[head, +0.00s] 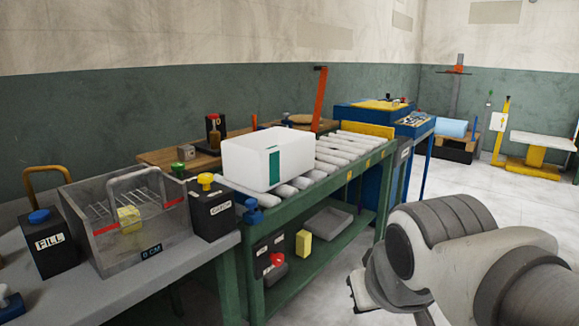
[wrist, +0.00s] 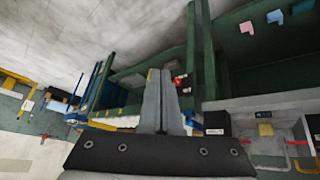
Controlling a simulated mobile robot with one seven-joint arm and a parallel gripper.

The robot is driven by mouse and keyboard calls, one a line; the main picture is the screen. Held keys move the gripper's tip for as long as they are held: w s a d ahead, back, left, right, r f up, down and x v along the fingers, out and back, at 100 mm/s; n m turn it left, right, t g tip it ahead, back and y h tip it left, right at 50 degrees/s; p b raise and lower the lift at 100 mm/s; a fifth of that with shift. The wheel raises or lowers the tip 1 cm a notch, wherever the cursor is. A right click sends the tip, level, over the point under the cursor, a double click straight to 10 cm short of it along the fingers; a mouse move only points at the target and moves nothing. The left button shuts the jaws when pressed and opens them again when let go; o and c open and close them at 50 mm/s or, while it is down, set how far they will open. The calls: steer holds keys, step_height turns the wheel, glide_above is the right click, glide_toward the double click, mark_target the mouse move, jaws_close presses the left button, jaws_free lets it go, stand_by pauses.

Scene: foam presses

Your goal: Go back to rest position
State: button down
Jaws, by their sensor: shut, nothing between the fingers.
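My gripper (head: 358,290) hangs at the lower right of the head view, in front of the roller bench and apart from it. Most of it is hidden behind my own wrist. In the wrist view the two grey fingers (wrist: 166,92) lie together, shut, with nothing visible between them. My arm reaches in from the right edge of the head view. A white block with a green stripe (head: 250,160) rests on the rollers, well away from my gripper.
The green roller bench (head: 312,225) stands left of my gripper. A grey table (head: 150,288) holds a clear tank (head: 130,248), a black FILL canister (head: 48,248) and another black canister (head: 211,216). A blue machine (head: 372,113) stands behind. Pale floor (head: 455,180) is open toward the back right.

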steer(key=s+d+f+m+g, duration=0.1)
steer(key=s+d+f+m, duration=0.15)
steer(key=s+d, duration=0.3)
step_height(320, 180, up, 24)
steer(key=a+p, duration=0.1)
steer(key=p, duration=2.3)
steer(key=shift+n+p, duration=0.3)
steer(key=shift+n, duration=0.05)
steer(key=shift+a+f, duration=0.1)
steer(key=shift+a, duration=0.05)
